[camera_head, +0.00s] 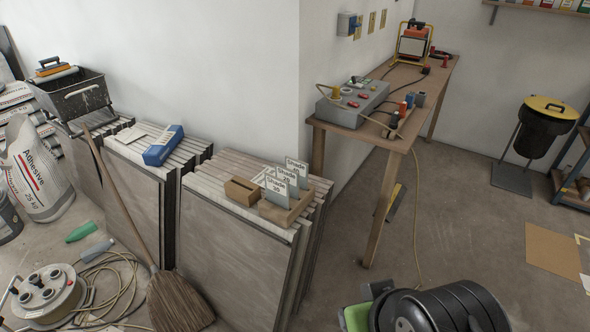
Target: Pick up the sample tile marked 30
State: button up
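Three pale grey sample tiles stand upright, one behind another, in a wooden holder (299,209) on top of the front stack of large tiles (235,245). The front sample tile (276,189) appears to read "Shade 30". The middle one (288,177) appears to read 20, and the rear one (297,168) appears to read 40. The print is small. The lower edges of the sample tiles are hidden in the holder.
A small wooden box (241,191) sits just left of the holder. A blue box (163,146) lies on the neighbouring stack. A broom (175,300) leans in front. A workbench (400,122) stands behind right. The floor at right is mostly clear.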

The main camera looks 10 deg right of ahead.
aim_at(278, 193)
jog(key=i+l+u, duration=0.1)
jog(key=i+u, duration=0.15)
jog(key=u, duration=0.2)
jog(key=i+l+u, duration=0.15)
jog(key=u, duration=0.25)
jog(key=i+l+u, duration=0.2)
jog(key=u, duration=0.25)
jog(key=i+l+u, duration=0.15)
jog(key=l+u, duration=0.25)
